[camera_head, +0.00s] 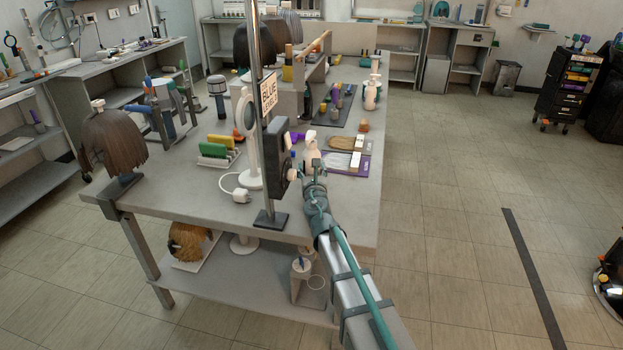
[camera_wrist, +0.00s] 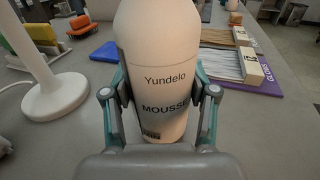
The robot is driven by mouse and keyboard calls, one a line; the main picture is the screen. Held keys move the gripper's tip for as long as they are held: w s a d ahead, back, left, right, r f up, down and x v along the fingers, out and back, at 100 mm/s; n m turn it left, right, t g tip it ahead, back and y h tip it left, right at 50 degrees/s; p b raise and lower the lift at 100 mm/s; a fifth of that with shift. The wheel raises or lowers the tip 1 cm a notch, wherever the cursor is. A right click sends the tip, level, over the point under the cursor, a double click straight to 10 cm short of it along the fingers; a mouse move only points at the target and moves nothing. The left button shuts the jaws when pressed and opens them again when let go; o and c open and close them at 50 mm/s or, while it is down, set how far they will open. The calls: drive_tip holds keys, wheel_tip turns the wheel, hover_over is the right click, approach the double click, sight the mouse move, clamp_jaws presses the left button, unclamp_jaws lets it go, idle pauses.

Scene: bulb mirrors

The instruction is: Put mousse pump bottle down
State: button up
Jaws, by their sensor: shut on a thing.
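The mousse pump bottle (camera_wrist: 165,75) is a pale cream bottle labelled "Yundelo MOUSSE". My gripper (camera_wrist: 160,95) is shut on it, with one finger on each side of the lower body. In the head view the bottle (camera_head: 311,150) stands upright at the end of my gripper (camera_head: 312,178), over the near part of the grey table (camera_head: 190,190). Its base is hidden behind the gripper, so I cannot tell whether it touches the table top. The pump top is out of the wrist view.
A purple mat (camera_head: 340,170) with hair swatches lies just right of the bottle. A blue flat piece (camera_wrist: 105,52) lies behind. Bare table surrounds the gripper.

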drive_tip(key=shift+f, duration=0.65)
drive_tip(key=shift+f+b, duration=0.15)
drive_tip(key=shift+b, duration=0.15)
drive_tip(key=o, duration=1.3)
drive_tip(key=shift+r+p, duration=0.25)
drive_tip(key=shift+p, duration=0.05)
drive_tip(key=s, duration=0.3)
drive_tip(key=s+d, duration=0.1)
drive_tip(key=s, duration=0.3)
drive_tip(key=s+d, duration=0.1)
drive_tip(key=s, duration=0.3)
drive_tip(key=shift+f+b, duration=0.1)
drive_tip(key=shift+b, duration=0.2)
drive_tip(key=shift+s, duration=0.4)
drive_tip(key=shift+c, duration=1.3)
